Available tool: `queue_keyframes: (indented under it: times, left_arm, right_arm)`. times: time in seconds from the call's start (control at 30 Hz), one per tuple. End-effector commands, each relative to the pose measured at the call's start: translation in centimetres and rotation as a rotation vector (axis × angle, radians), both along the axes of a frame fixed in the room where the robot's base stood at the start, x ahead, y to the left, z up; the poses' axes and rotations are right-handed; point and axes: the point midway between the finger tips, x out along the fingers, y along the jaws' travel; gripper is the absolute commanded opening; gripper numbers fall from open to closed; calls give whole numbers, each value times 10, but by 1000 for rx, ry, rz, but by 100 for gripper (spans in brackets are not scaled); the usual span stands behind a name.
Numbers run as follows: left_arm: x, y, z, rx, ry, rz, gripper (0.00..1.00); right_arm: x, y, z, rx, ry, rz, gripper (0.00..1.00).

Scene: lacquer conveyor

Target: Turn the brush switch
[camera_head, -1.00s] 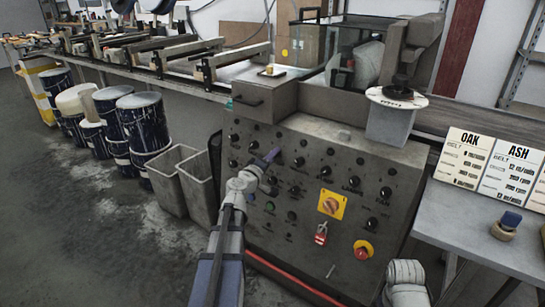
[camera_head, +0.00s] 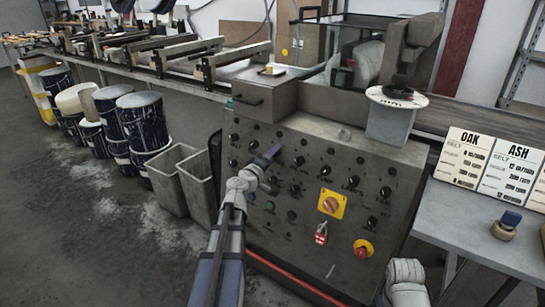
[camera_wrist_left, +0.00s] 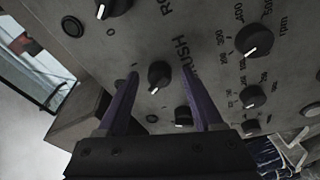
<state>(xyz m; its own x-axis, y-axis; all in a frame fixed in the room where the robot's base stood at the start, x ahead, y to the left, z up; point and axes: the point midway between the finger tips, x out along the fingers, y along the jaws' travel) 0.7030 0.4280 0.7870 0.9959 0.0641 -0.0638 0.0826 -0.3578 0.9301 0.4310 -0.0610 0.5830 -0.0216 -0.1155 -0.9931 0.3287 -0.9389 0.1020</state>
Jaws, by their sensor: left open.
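The grey control panel (camera_head: 300,215) carries rows of black knobs. In the left wrist view, the brush switch (camera_wrist_left: 160,75) is a black knob with a white pointer mark, beside the partly visible lettering "RUSH". My left gripper (camera_wrist_left: 160,73) is open, with its two purple fingers on either side of this knob; I cannot tell whether they touch it. In the head view, my left gripper (camera_head: 273,152) is at the panel's upper left part and hides the knob there. My right arm shows only as a white link at the lower right; its gripper is out of view.
Other knobs (camera_wrist_left: 254,40) sit close around the brush switch. Lower on the panel are a yellow-backed rotary switch (camera_head: 331,204), a red padlock (camera_head: 321,233) and a red stop button (camera_head: 363,250). Grey bins (camera_head: 170,178) stand left of the panel. A table with OAK (camera_head: 463,158) and ASH cards stands right.

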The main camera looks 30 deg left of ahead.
Motion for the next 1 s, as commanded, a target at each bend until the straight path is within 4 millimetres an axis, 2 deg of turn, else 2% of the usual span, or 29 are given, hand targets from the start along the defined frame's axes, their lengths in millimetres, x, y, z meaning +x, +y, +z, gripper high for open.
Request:
queue_keyframes:
  times: [0.27,0.6,0.7,1.0]
  left_arm:
    - [-13,-2,1,0,0,0,68]
    - [-67,-5,4,0,0,2,68]
    - [-76,-6,5,0,1,1,68]
    - [-78,-5,5,0,0,0,68]
  right_arm:
    - [0,0,1,0,0,0,50]
    - [0,0,4,1,0,0,50]
    - [0,0,5,1,0,0,50]
    - [0,0,5,1,0,0,50]
